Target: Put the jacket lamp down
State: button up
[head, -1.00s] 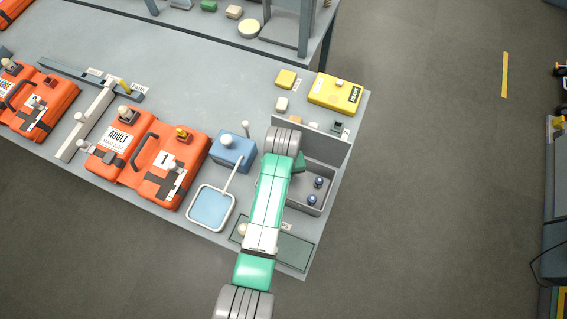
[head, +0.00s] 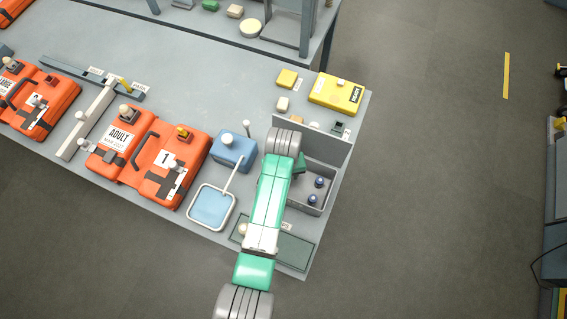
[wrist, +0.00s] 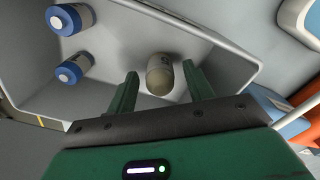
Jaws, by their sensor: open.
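A small beige, round-ended cylinder (wrist: 160,78), which looks to be the jacket lamp, is in the grey bin (wrist: 215,48) in the wrist view. My gripper (wrist: 160,69) is open, with one green finger on each side of the cylinder and gaps visible on both sides. I cannot tell whether the cylinder rests on the bin floor.
The bin has a tall back panel (head: 310,143). A blue box (head: 233,150), a blue-filled tray (head: 211,206) and an orange case (head: 150,150) lie to the left. A yellow case (head: 337,94) is behind.

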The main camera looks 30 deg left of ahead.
notch_tip(320, 180, up, 10)
jog(key=shift+r+p, duration=0.25)
jog(key=shift+p, duration=0.35)
